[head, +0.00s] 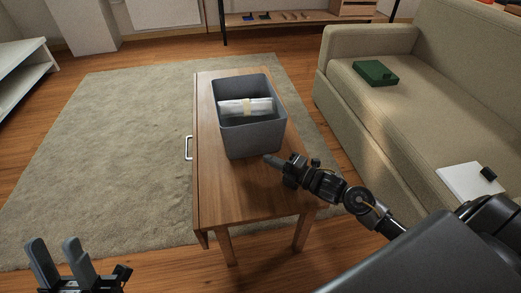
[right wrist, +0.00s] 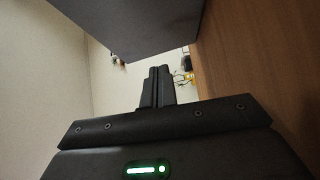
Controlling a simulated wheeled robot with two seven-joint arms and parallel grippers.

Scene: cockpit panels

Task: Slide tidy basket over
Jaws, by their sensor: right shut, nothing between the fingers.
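The grey tidy basket (head: 252,138) stands upright on the wooden table (head: 228,188), with a white rolled item (head: 246,107) inside it. Its dark side also shows at the top of the right wrist view (right wrist: 130,25). My right gripper (head: 270,159) is shut and empty, low at the basket's near right corner; I cannot tell if it touches the basket. Its closed fingers show in the right wrist view (right wrist: 158,85). My left gripper (head: 56,256) is open and empty at the lower left, away from the table.
A beige sofa (head: 420,95) stands to the right, with a green box (head: 375,73) and a white pad (head: 470,182) on it. The tabletop in front of the basket is clear. A rug (head: 120,150) lies left.

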